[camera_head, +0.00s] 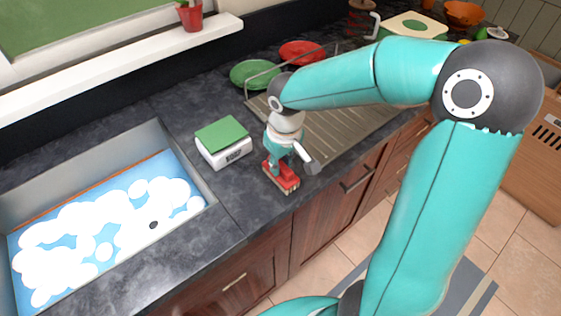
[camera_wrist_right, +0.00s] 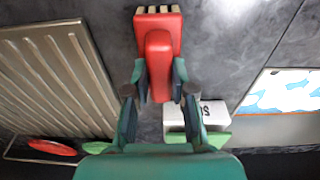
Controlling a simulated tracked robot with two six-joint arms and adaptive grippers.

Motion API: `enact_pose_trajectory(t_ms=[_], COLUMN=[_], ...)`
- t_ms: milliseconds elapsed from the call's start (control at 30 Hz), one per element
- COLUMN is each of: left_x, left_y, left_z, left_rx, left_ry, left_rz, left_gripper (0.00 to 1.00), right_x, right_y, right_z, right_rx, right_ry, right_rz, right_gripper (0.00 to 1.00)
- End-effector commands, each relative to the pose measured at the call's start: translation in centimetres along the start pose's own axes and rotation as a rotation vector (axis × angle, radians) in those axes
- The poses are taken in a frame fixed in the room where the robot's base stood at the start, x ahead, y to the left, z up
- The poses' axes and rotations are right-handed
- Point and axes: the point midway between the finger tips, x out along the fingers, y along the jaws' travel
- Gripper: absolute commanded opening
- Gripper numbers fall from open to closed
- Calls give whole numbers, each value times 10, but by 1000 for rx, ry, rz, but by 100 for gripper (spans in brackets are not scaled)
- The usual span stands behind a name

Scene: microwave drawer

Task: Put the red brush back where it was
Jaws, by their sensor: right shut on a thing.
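The red brush (camera_head: 284,178) is at the front of the dark counter, beside the drainer and near the counter edge. My right gripper (camera_head: 277,160) is shut on it from above. In the right wrist view the brush (camera_wrist_right: 158,52) lies between the two fingers of the gripper (camera_wrist_right: 160,85), with its pale bristles pointing away from the hand. Whether the brush touches the counter I cannot tell. My left gripper is not in view.
A white box with a green sponge-like top (camera_head: 222,140) stands left of the brush. The foamy sink (camera_head: 210,190) is further left. The ribbed drainer (camera_head: 335,135), a green plate (camera_head: 254,73) and a red plate (camera_head: 302,51) are behind and right. Dark counter lies bare between box and brush.

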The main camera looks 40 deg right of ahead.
Motion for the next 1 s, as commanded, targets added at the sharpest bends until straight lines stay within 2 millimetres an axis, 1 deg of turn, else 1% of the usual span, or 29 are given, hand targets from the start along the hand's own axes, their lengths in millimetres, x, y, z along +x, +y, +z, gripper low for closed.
enact_pose_trajectory(t_ms=[300,333,467,500,767,867,1000], left_x=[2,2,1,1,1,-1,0], left_y=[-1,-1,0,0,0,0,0], left_z=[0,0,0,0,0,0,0], left_rx=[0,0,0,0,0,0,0], left_ry=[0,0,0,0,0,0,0], left_rz=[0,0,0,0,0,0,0], left_gripper=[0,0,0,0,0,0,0], right_x=[3,3,2,2,2,-2,-16], right_y=[0,0,0,0,0,0,0], right_z=[0,0,0,0,0,0,-1], right_rx=[0,0,0,0,0,0,0], right_ry=[1,1,1,1,1,2,5], right_rz=[0,0,0,0,0,1,2], right_gripper=[0,26,47,49,49,49,49])
